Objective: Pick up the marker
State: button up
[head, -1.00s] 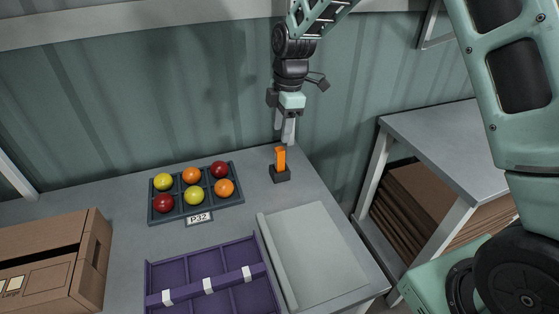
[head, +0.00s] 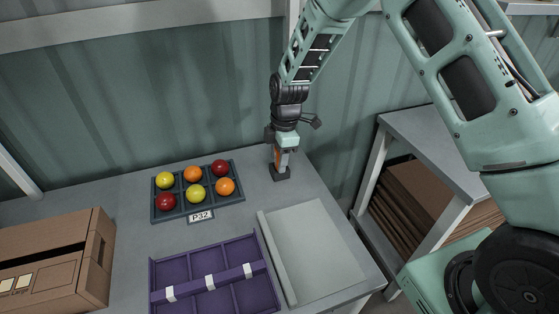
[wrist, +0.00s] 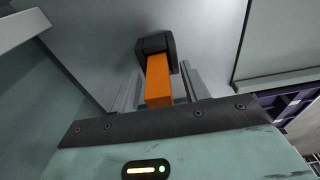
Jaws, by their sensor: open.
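The orange marker (wrist: 158,82) stands upright in a small black holder (head: 280,173) near the back right of the table. In the head view the marker (head: 278,157) is partly hidden by my gripper (head: 282,158). My gripper is lowered over it, with its fingers open. In the wrist view the marker rises between the two fingers of my gripper (wrist: 158,92), and its base sits in the black holder (wrist: 155,44). I cannot tell whether either finger touches it.
A dark tray (head: 240,190) of colored tomatoes, labelled P32, lies left of the marker. A purple divided tray (head: 235,250) and a pale flat board (head: 318,250) are in front. A cardboard box (head: 95,262) stands at left. The wall is close behind.

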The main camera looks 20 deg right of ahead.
grip_shut()
notch_tip(320, 180, up, 10)
jog(key=shift+f+b, duration=0.1)
jog(key=shift+b, duration=0.5)
notch_tip(320, 180, up, 5)
jog(key=p, duration=0.3)
jog(key=shift+p, duration=0.4)
